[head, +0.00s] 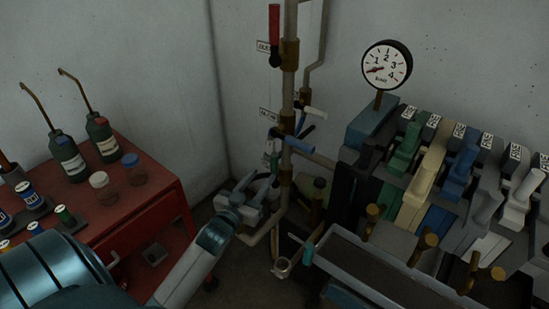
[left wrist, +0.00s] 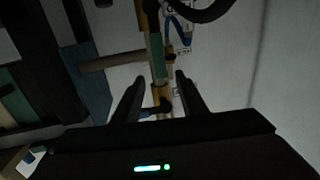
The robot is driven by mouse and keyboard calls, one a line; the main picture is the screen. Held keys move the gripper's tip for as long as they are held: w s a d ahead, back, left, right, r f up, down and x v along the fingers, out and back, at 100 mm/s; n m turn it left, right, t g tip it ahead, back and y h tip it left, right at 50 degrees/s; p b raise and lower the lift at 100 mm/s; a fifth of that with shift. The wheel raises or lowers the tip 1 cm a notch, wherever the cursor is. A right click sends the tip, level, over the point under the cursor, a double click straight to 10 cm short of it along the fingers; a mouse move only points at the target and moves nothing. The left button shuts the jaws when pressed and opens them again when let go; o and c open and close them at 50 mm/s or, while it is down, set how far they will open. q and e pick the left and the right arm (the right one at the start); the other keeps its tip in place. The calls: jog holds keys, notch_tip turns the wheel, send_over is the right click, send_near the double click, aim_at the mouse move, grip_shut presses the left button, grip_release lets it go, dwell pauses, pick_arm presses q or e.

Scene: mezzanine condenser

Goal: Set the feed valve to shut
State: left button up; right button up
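A vertical pipe (head: 289,90) stands by the wall corner with several lever valves. My left gripper (head: 257,189) is low, just left of the pipe and below the levers. In the left wrist view its fingers (left wrist: 160,95) are apart and hold nothing. The pipe, a green lever (left wrist: 157,56) and a blue lever (left wrist: 179,38) show beyond them. My right gripper is out of view.
A red cabinet (head: 150,205) with bottles and small jars stands at the left. A round gauge (head: 387,64) and a bank of coloured levers (head: 425,175) are at the right. A long grey trough (head: 375,275) lies in front of them.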

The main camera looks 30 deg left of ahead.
aim_at(273, 163)
pick_arm(q)
jog(key=w, duration=0.3)
jog(key=w+p, duration=0.1)
jog(key=w, duration=0.2)
jog(key=w+a+p, duration=0.1)
jog(key=w, duration=0.2)
jog(key=shift+w+a, duration=0.1)
jog(key=shift+w, duration=0.3)
grip_shut()
